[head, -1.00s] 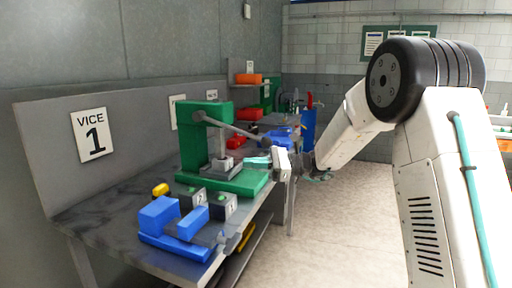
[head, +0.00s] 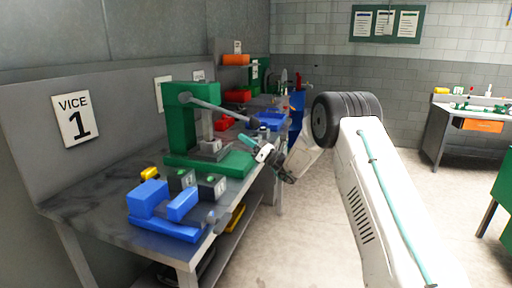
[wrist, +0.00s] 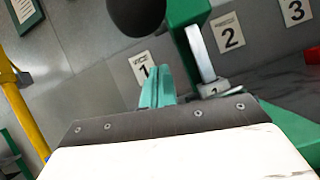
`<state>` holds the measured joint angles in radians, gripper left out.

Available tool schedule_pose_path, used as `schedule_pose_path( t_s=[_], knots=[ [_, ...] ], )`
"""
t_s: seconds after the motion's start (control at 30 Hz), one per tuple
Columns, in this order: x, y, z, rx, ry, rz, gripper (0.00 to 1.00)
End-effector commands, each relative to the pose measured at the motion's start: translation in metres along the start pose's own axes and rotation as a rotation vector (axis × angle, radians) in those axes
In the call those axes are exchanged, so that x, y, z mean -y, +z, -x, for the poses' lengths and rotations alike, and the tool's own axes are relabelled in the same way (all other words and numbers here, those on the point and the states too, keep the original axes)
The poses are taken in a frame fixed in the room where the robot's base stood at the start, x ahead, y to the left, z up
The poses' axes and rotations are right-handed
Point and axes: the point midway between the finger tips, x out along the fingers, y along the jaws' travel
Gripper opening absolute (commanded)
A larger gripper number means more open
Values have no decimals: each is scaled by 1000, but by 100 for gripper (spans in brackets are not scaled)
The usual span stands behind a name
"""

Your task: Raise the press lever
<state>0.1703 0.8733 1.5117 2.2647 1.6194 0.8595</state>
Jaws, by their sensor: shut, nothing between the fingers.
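The green press (head: 180,125) stands on the bench. Its grey lever (head: 215,107) slopes down to the right, away from the frame. The lever ends in a dark round knob (head: 252,123), which looms large at the top of the wrist view (wrist: 137,14). My gripper (head: 246,140) is shut and empty, with its teal fingers just below the knob in the head view. In the wrist view the teal fingertips (wrist: 156,72) lie together, with a visible gap in the picture between them and the knob. I cannot tell the true distance.
A blue vice (head: 165,212) and two dark numbered blocks (head: 212,187) sit on the bench in front of the press. Behind it are red bins (head: 237,96) and a blue one (head: 270,119). The floor (head: 300,235) right of the bench is clear.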

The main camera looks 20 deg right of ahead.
Motion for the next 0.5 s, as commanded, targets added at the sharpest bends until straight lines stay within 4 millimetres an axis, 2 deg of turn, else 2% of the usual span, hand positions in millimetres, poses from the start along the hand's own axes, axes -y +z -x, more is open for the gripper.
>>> schedule_pose_path(
  t_s=[0.1, 0.2, 0.3, 0.5],
  knots=[
    [-1, 0, -25, 1, 3, 2, 0],
    [0, 20, -26, 2, 0, 4, 0],
    [0, 30, -28, 1, -1, 3, 0],
    [0, 39, -30, 0, 0, 1, 0]
  ],
)
